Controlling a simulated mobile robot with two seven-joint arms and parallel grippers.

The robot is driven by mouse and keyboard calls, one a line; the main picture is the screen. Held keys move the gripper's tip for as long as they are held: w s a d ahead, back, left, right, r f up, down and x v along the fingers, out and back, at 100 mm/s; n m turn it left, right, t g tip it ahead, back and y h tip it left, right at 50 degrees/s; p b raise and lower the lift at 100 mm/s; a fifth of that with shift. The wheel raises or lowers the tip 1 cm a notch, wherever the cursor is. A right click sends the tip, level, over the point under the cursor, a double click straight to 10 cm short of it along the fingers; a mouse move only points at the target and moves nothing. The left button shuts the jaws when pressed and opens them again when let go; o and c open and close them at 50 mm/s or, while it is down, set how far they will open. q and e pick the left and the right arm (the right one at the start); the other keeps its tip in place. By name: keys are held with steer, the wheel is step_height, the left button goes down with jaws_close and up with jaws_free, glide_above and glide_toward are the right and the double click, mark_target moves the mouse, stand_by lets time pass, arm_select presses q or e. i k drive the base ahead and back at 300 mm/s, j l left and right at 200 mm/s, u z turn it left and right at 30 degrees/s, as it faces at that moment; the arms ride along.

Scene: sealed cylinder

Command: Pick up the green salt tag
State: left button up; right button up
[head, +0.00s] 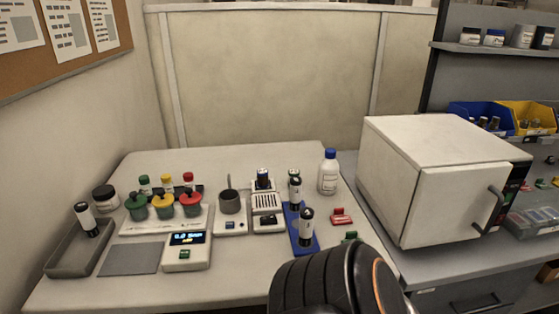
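A small green tag (350,237) lies on the white table (75,293), right of the blue rack and just in front of a red tag (341,217). Another small green piece (184,253) shows on the front of the scale (187,251), whose display is lit. I cannot read the word salt on either green piece. A black ribbed arm part of mine with an orange ring rises from the bottom edge, close in front of the green tag. Neither of my grippers is in view.
Dark-capped vials stand on the blue rack (313,248). A white bottle with a blue cap (329,172) is behind it. Green and red-lidded pots (163,206) stand left. A grey tray (64,262) holds a vial. A white oven (440,180) stands right, door shut.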

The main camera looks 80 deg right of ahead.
mark_target(351, 236)
steer(key=i+l+z, duration=0.35)
steer(key=z, duration=2.9)
steer(key=k+l+u, duration=0.25)
steer(key=l, duration=0.15)
steer(key=i, duration=0.1)
